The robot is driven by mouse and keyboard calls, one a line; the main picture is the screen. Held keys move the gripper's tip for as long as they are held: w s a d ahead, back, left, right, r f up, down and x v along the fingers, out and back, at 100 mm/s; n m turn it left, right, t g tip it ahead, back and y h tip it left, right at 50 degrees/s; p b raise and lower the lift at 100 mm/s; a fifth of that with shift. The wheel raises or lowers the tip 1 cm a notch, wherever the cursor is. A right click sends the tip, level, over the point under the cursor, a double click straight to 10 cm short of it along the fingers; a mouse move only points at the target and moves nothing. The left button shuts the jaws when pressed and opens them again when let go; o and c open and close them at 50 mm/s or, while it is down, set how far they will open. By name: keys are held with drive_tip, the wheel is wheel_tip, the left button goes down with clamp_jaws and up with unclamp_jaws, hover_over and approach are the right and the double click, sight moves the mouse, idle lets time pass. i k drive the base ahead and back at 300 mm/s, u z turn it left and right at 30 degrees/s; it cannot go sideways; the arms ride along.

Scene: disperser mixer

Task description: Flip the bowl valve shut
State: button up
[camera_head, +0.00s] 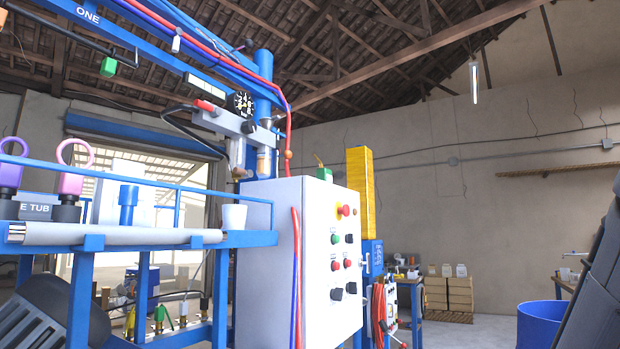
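No valve in view carries a readable label naming it the bowl valve. Several small valves stand low at the left under the platform, among them one with a yellow handle (131,318) and one with a green handle (163,314). They are small, and I cannot tell whether they are open or shut. A green handle (108,67) hangs on a black line at the upper left, and a red-ended lever (207,106) sits on the grey regulator unit (228,121). My gripper is not in view.
A grey control cabinet (272,255) with buttons stands in the middle. The blue platform (255,238) with a grey roller (110,234) fills the left. A blue tub (540,322) stands at the lower right. Open floor shows between cabinet and tub.

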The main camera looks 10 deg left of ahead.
sight(245, 173)
drive_tip(key=z, duration=0.2)
drive_tip(key=i, duration=0.3)
drive_tip(key=u, duration=1.5)
drive_tip(key=k, duration=1.35)
drive_tip(key=z, duration=0.6)
drive_tip(key=i, duration=1.65)
drive_tip(key=u, duration=0.45)
